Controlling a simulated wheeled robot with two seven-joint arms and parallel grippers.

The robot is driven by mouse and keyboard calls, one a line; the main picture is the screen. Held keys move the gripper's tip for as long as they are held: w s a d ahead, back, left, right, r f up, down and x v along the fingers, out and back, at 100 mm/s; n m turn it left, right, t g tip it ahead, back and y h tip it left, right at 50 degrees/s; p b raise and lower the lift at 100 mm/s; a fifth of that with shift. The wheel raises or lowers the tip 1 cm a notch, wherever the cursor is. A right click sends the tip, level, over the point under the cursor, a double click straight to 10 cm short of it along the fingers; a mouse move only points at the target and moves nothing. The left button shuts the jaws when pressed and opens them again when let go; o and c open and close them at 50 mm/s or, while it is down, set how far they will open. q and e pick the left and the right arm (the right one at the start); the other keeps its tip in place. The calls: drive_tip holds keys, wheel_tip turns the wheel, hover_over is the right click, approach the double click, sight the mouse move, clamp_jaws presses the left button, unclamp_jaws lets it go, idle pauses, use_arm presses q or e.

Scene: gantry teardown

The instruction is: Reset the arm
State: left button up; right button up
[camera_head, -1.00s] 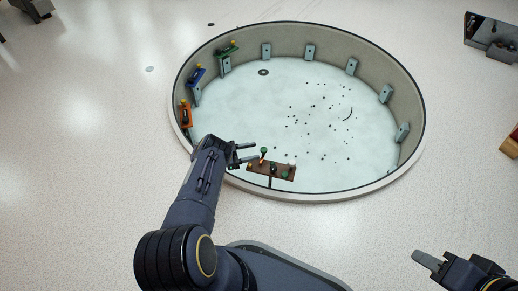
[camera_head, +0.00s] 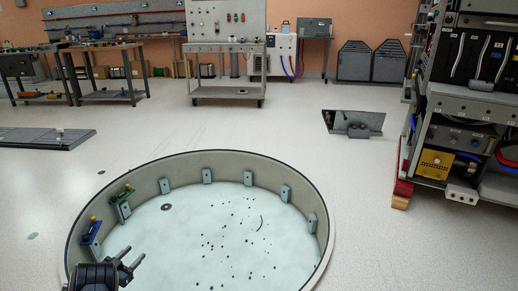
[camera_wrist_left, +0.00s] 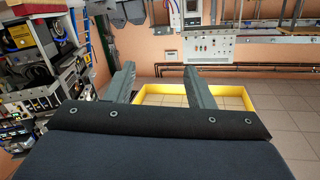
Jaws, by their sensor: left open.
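My left gripper (camera_head: 131,260) is at the bottom left of the head view, over the near left rim of the round pit. Its two dark fingers are spread with nothing between them. In the left wrist view the fingers (camera_wrist_left: 162,72) stand wide apart, facing the room rather than the pit. Most of my left arm is out of the head view, and my right gripper is not in view.
The round pit (camera_head: 322,240) has a pale floor with dark specks. Blue (camera_head: 91,231) and green (camera_head: 123,194) fixtures sit on its left wall. A rack (camera_head: 470,110) stands at right. A yellow frame (camera_wrist_left: 240,92) lies beyond my fingers.

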use_arm(q)
drive_tip(key=a+r+n+y, duration=0.3)
drive_tip(key=a+r+y, duration=0.2)
drive_tip(key=r, duration=0.4)
drive_tip(key=a+r+n+y, duration=0.4)
drive_tip(key=a+r, duration=0.1)
drive_tip(key=r, duration=0.3)
drive_tip(key=s+d+r+n+g+y, duration=0.2)
drive_tip(key=s+d+r+n+g, duration=0.15)
drive_tip(key=s+r, duration=0.55)
drive_tip(key=s+d+r+n+g+h+p, duration=0.1)
drive_tip(key=s+d+r+g+h+p, duration=0.3)
drive_tip(key=s+d, duration=1.05)
drive_tip(key=s+d+m+g+h, duration=0.35)
drive_tip(key=s+d+h, duration=0.25)
drive_tip(key=s+d, duration=1.2)
wheel_tip(320, 180, up, 37)
drive_tip(key=p, duration=3.6)
drive_tip(key=shift+m, duration=0.3)
